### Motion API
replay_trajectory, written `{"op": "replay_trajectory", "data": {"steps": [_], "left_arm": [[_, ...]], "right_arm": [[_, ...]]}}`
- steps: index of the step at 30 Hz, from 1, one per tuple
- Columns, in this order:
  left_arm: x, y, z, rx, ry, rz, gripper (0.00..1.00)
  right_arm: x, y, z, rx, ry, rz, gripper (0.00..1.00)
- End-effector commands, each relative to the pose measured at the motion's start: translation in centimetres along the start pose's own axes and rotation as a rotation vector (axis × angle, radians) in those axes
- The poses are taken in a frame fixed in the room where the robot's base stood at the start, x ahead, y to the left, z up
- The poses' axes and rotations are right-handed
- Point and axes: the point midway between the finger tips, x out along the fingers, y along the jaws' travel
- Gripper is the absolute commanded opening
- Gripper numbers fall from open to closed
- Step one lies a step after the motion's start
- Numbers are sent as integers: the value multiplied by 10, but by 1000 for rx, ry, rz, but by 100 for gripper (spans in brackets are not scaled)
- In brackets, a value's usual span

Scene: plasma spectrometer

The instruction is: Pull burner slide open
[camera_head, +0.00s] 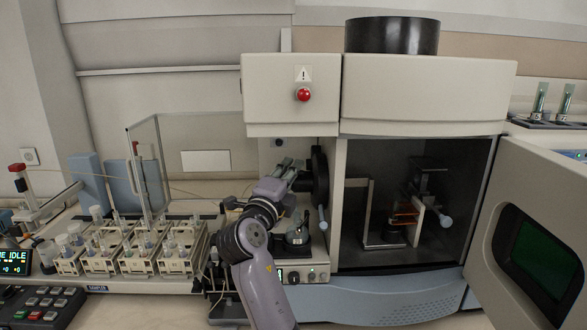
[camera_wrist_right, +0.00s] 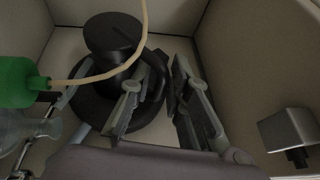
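The open compartment (camera_head: 463,240) of the spectrometer holds a metal stand with an orange-tinted part (camera_head: 402,216) and a pale rounded knob (camera_head: 445,221). I cannot tell for sure which part is the burner slide. My right gripper (camera_head: 291,166) is outside the compartment, to its left, beside a black round part (camera_head: 320,176) on the instrument's side. In the right wrist view its two fingers (camera_wrist_right: 168,72) stand apart with a narrow gap and nothing clearly between them. A black round part (camera_wrist_right: 113,38) lies behind them. My left gripper is not in view.
The compartment door (camera_head: 488,240) stands open at the right. A sampler with several vial racks (camera_head: 140,255) and a clear panel (camera_head: 147,165) is at the left. A green part (camera_wrist_right: 18,82) with a pale tube (camera_wrist_right: 105,72) is close to the gripper.

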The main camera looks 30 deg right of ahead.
Motion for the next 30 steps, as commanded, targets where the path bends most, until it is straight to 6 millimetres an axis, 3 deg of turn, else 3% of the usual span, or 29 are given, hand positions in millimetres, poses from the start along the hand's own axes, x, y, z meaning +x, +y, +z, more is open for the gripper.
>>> {"op": "replay_trajectory", "data": {"steps": [4, 12, 30], "left_arm": [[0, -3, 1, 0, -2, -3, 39], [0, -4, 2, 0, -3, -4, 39], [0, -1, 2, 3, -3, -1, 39]], "right_arm": [[0, 0, 0, -1, 0, 0, 17], [0, 0, 0, -1, 0, 0, 0], [0, 0, 0, 1, 0, 0, 0]]}}
